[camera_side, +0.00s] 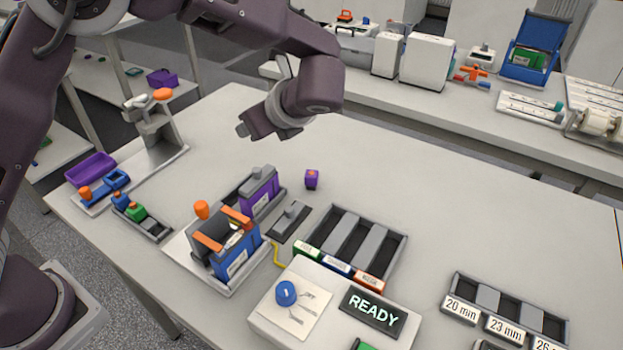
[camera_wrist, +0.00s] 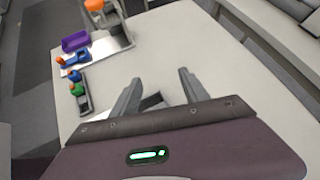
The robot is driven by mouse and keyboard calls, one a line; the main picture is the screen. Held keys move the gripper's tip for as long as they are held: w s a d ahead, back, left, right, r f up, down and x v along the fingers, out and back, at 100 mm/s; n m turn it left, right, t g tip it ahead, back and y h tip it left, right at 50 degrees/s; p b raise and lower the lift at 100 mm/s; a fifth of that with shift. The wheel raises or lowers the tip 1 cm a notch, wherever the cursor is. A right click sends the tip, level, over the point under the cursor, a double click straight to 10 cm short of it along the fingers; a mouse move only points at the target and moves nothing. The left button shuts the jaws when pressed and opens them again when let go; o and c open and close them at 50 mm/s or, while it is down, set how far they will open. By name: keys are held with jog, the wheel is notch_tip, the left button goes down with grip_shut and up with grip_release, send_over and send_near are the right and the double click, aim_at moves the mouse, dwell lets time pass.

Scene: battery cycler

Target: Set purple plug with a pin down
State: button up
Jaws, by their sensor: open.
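The plug is not visible in the wrist view. A larger purple block (camera_side: 260,192) with a grey top sits in a grey holder behind the blue cycler unit (camera_side: 236,262).
A grey slotted rack (camera_side: 403,243) and a console reading READY (camera_side: 372,308) stand in front. A purple tray (camera_side: 91,169) and a rail with blue and green plugs (camera_side: 150,228) are at left. The table's right back is clear.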

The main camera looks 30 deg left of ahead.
jog(key=n+g, duration=0.2)
jog(key=r+n+g+h, duration=0.2)
jog(key=n+h, duration=0.3)
jog(key=h, duration=0.5)
send_over(312, 173)
notch_tip(312, 173, down, 18)
jog(key=shift+r, duration=0.1)
grip_shut()
